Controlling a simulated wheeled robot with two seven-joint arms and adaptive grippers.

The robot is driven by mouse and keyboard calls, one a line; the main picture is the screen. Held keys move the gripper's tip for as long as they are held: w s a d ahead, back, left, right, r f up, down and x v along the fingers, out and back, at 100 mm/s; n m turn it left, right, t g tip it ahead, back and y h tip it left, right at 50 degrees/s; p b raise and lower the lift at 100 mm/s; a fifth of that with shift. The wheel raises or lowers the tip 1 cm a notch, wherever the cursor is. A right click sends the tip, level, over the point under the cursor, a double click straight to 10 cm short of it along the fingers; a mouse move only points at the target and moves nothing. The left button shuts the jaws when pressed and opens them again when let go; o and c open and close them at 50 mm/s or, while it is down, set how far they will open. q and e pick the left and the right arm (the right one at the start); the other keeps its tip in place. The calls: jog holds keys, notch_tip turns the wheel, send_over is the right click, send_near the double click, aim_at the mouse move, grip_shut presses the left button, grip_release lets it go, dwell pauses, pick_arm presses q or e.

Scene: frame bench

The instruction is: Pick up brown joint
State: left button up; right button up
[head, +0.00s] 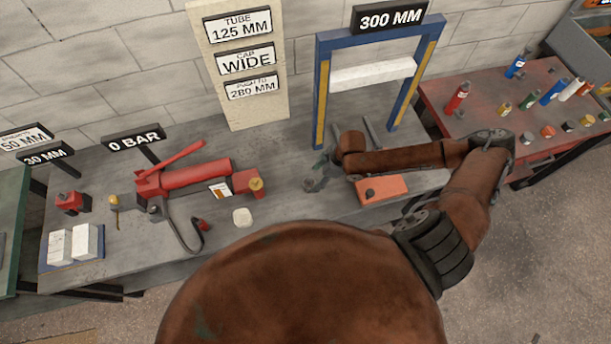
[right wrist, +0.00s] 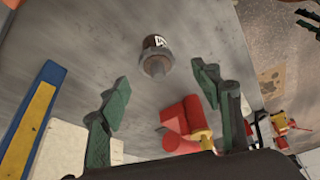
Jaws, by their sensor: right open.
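The brown joint (right wrist: 155,58) is a short brown cylinder with a white label and a greyish end, on the grey bench in the right wrist view. I cannot pick it out in the head view, where my right arm may cover it. My right gripper (right wrist: 160,98) has green fingers, spread apart and empty. The joint lies beyond the fingertips, roughly midway between them and not touched. In the head view, my right gripper (head: 317,178) is low over the bench, in front of the blue frame. My left gripper is not in view.
A red pump (head: 195,178) with a hose is left of my right gripper; it also shows in the right wrist view (right wrist: 183,117). A blue-and-yellow frame (head: 320,95) stands behind. An orange block (head: 383,190) sits beside my right arm. A red table (head: 440,92) holds several bottles.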

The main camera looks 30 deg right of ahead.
aim_at(312, 181)
jog(key=x, duration=0.2)
jog(key=shift+f, duration=0.3)
jog(key=shift+w+f, duration=0.1)
jog(key=shift+f, duration=0.3)
jog(key=x, duration=0.2)
jog(key=shift+w+f, duration=0.15)
jog(key=shift+f, duration=0.1)
jog(key=shift+x, duration=0.8)
jog(key=c, duration=1.4)
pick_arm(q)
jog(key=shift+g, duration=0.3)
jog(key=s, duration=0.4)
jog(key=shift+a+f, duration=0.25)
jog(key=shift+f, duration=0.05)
pick_arm(e)
jog(key=shift+c, duration=0.9)
